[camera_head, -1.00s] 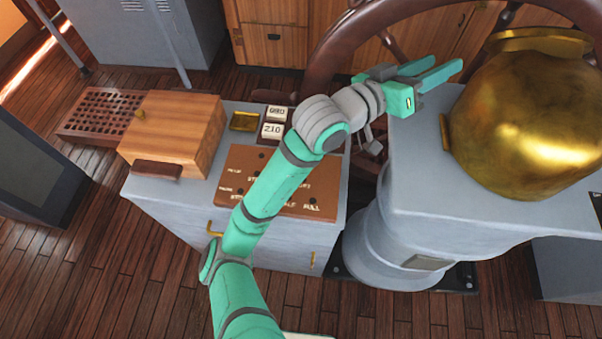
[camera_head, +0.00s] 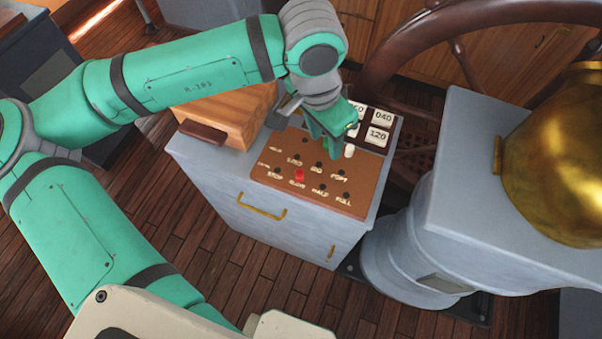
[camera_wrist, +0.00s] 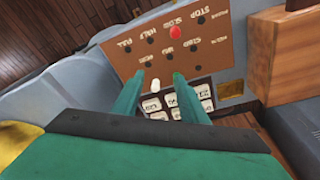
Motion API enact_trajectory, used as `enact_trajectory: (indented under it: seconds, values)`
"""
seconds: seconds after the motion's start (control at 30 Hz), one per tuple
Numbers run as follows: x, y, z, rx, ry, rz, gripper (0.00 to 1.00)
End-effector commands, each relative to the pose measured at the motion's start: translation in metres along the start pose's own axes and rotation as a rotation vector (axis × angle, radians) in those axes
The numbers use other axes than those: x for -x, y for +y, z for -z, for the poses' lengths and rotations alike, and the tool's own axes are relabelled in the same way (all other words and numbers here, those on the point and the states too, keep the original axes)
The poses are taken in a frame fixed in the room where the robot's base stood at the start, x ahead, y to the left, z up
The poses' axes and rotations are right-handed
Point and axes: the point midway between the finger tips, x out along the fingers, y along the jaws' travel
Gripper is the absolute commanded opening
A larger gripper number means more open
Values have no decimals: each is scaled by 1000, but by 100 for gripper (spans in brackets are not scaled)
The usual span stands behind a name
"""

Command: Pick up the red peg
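The red peg (camera_head: 299,175) stands in the brown peg board (camera_head: 270,181) on the grey cabinet, at the hole by the SLOW label. In the wrist view the red peg (camera_wrist: 175,33) is beyond my fingertips, near the top of the picture. My gripper (camera_head: 335,148) is above the back edge of the board, pointing down, behind the red peg and apart from it. In the wrist view my gripper (camera_wrist: 159,75) has its two fingers spread with a gap between them. A white peg (camera_wrist: 155,85) shows in that gap; it also shows in the head view (camera_head: 349,151).
Numbered tiles (camera_head: 377,136) lie in a dark tray behind the board. A wooden box (camera_head: 240,113) stands on the left. A grey pedestal (camera_head: 470,170) with a brass pot (camera_head: 560,160) and a ship's wheel (camera_head: 400,45) are on the right. Other board holes look empty.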

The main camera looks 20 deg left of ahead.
Motion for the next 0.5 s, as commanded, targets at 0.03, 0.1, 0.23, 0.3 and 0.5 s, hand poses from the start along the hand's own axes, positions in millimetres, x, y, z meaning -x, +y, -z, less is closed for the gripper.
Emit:
enact_trajectory:
  seconds: [0.03,0.1,0.23,0.3,0.5]
  values:
    - [4,-7,-16,16,-50,21,39]
    - [8,-12,-31,31,-104,35,39]
    - [12,-17,-48,48,-162,48,39]
    - [9,-18,-52,51,-174,50,39]
    - [-19,-18,-58,51,-176,48,39]
